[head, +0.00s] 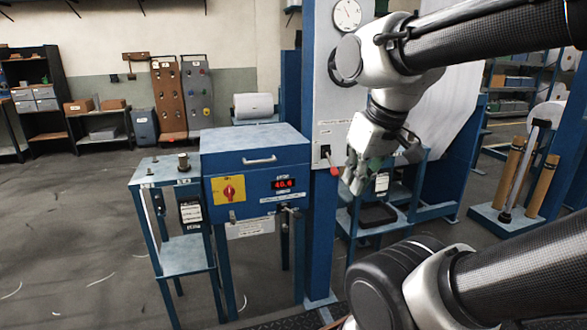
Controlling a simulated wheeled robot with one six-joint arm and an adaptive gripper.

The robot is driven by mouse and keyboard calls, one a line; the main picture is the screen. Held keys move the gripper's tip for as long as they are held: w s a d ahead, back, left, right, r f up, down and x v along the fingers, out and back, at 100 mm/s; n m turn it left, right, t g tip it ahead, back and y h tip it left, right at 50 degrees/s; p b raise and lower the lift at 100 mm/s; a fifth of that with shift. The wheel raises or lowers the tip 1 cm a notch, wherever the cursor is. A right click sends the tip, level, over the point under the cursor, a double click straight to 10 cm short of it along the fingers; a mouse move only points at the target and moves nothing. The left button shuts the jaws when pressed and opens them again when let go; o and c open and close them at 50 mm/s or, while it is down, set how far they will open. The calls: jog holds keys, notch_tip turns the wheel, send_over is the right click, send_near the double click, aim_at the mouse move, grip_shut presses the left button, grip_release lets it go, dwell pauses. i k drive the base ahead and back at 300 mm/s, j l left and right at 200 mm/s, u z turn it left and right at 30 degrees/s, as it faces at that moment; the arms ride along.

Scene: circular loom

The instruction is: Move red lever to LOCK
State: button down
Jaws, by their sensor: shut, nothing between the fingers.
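The red lever (334,170) sticks out from a small switch plate on the white front of the tall blue-framed loom column. Its red tip points down and to the right. My gripper (353,183) is shut and empty, its fingers pointing down. It appears just right of the lever's tip, with a small gap in the picture. I cannot tell the depth between them. The lettering around the lever is too small to read.
A blue cabinet (255,150) with a handle, a red knob on a yellow plate (228,190) and a red digital display (284,183) stands left of the lever. A small blue table (160,172) is beside it. Floor at the left is mostly clear.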

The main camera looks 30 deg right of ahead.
aim_at(334, 171)
jog(key=k+z, duration=0.1)
jog(key=z, duration=0.75)
